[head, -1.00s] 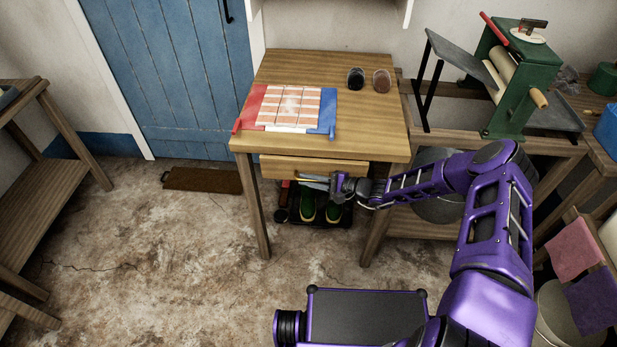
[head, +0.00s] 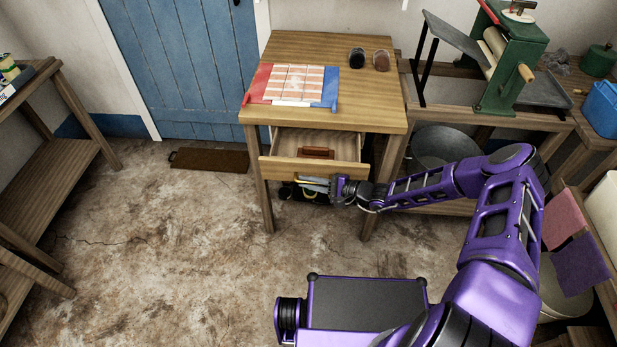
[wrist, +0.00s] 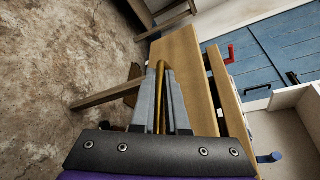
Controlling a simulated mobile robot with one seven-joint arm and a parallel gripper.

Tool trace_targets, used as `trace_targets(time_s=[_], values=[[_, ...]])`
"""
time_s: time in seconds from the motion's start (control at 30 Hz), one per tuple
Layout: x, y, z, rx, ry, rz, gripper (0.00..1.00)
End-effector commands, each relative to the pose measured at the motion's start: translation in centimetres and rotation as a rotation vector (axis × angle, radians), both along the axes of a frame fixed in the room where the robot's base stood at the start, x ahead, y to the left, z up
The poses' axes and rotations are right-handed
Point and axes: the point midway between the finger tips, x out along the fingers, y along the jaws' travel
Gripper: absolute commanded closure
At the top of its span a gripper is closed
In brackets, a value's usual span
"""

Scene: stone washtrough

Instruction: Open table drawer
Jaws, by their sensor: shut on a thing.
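The wooden table (head: 366,110) stands in the middle of the head view. Its drawer (head: 282,170) is pulled out partway, and its pale inside shows with a reddish-brown object (head: 317,153) lying in it. My gripper (head: 310,184) is at the drawer front, shut on the brass-coloured drawer handle (wrist: 160,78). In the wrist view the two grey fingers of my gripper (wrist: 161,95) lie on either side of the handle. In that view the drawer front (wrist: 187,75) is just beyond the fingers. The far part of the drawer's inside is hidden under the tabletop.
A green roller machine (head: 507,65) stands on a bench at right. A shelf (head: 70,130) is at left. The floor (head: 180,240) between is clear.

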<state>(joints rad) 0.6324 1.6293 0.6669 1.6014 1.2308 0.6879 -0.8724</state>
Motion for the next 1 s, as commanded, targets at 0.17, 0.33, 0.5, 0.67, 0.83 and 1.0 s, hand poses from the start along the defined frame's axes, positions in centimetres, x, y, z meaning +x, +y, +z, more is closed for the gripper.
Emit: trace_targets(time_s=[0.17, 0.33, 0.5, 0.67, 0.83, 1.0], values=[[0.1, -0.2, -0.1, -0.003, -0.001, -0.004, 1.0], [0.1, -0.2, -0.1, -0.003, -0.001, -0.004, 0.79], [0.1, -0.1, 0.0, -0.001, -0.001, -0.003, 0.75], [0.0, -0.2, 0.0, -0.001, -0.001, -0.002, 0.75], [-0.5, -1.6, 0.4, -0.001, -0.003, -0.003, 0.75], [-1.7, -5.0, 1.2, -0.002, -0.003, -0.005, 0.75]])
